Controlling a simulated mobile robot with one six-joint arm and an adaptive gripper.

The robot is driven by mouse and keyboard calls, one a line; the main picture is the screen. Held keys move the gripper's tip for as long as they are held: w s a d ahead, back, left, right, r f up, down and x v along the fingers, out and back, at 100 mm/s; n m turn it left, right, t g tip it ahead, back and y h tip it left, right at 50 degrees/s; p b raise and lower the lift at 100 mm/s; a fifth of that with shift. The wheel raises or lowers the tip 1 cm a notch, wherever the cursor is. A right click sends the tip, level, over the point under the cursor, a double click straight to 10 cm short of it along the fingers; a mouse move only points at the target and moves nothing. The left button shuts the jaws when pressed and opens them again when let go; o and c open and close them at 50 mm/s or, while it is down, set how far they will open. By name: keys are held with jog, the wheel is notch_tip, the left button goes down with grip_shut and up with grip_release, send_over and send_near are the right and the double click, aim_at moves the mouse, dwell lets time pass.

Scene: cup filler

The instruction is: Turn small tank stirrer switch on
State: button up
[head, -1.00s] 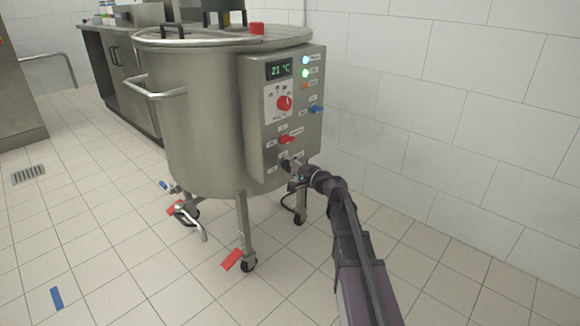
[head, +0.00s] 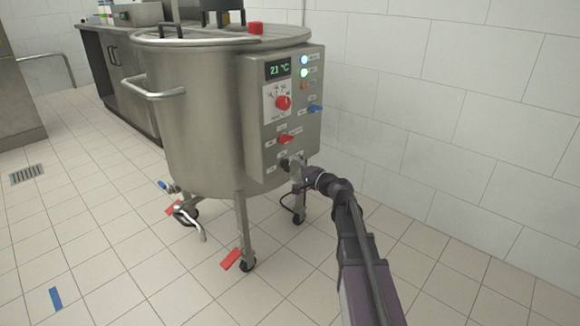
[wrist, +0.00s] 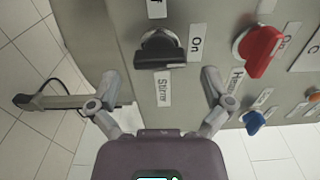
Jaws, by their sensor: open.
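The small tank (head: 195,120) is a steel vessel on wheeled legs with a control panel (head: 254,130) on its side. The black stirrer switch (wrist: 160,48) sits low on the panel in the wrist view, with "Stirrer" and "On" labels beside it. It is small and partly crowded by my gripper in the head view (head: 284,163). My gripper (wrist: 159,77) is open and empty, its fingers spread on either side of the switch's line. The fingertips are just short of the black knob and do not appear to touch it.
A red heater knob (wrist: 260,46) and a blue knob (wrist: 253,122) lie right of the switch in the wrist view. A tank leg (head: 243,228) stands below the panel. A white tiled wall (head: 440,100) is on the right. The floor in front is mostly clear.

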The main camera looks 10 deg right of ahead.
jog(key=v, duration=0.9)
jog(key=shift+s+d, duration=0.2)
jog(key=shift+s, duration=0.05)
jog(key=s+a+f+n+g+h+p, duration=0.2)
jog(key=s+a+f+n+g+p, duration=0.1)
jog(key=s+a+n+g+p, duration=0.55)
jog(key=s+d+r+n+g+h+p, duration=0.1)
jog(key=s+r+n+g+h+p, duration=0.15)
jog(key=s+g+h+p, duration=0.55)
jog(key=s+r+t+p, duration=0.1)
jog(key=r+p, duration=1.7)
jog(key=p, duration=0.1)
jog(key=s+r+t+p, duration=0.1)
jog(key=s+r+p, duration=0.1)
jog(key=r+p, duration=1.7)
jog(key=shift+s+d+r+h+p, duration=0.2)
jog(key=shift+s+h+p, duration=0.1)
jog(key=shift+p, duration=0.2)
